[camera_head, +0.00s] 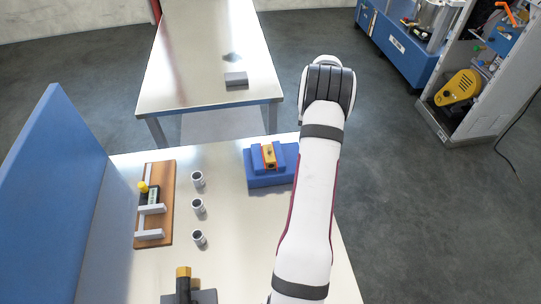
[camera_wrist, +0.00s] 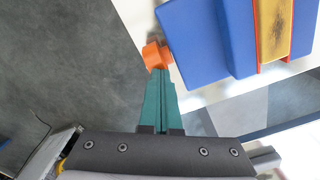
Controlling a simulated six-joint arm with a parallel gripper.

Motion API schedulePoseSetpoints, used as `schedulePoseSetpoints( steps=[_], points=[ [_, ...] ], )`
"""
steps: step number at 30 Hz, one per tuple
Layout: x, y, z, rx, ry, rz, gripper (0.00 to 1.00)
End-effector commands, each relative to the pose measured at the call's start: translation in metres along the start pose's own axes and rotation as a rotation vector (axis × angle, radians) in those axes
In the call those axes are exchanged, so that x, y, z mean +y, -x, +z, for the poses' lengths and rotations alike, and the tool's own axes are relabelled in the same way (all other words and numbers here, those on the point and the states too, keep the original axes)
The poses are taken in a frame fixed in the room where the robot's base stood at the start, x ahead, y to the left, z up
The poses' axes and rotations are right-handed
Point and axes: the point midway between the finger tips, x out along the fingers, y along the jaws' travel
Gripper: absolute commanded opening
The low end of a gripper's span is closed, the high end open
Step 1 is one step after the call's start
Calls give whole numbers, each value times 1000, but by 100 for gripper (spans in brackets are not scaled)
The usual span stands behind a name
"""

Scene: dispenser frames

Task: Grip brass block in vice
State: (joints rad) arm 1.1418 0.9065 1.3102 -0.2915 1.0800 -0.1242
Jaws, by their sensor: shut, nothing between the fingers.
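The blue vice (camera_head: 268,181) stands at the far right part of the near table. The brass block (camera_head: 269,150) sits between its two jaws, with orange-red edging beside it. In the wrist view the blue vice (camera_wrist: 193,38) and brass block (camera_wrist: 274,30) are at upper right. An orange knob (camera_wrist: 152,54) shows beside the vice, right at the tips of my gripper (camera_wrist: 158,72). Its teal fingers are together and hold nothing. I cannot tell whether the tips touch the knob. In the head view my arm hides the gripper and knob.
Three grey cups (camera_head: 198,206) stand in a row left of the vice. A brown board (camera_head: 167,188) with white holders lies further left, by a blue panel (camera_head: 55,200). A dark device (camera_head: 184,288) stands in front. A second table (camera_head: 208,60) is behind.

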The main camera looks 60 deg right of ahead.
Motion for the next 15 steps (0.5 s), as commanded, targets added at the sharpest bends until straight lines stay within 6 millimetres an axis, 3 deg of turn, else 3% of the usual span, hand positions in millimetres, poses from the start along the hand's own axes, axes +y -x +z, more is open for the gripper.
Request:
schedulePoseSetpoints(
  steps=[15],
  points=[
    [-3,0,-5,-3,1,1,0]
  ],
)
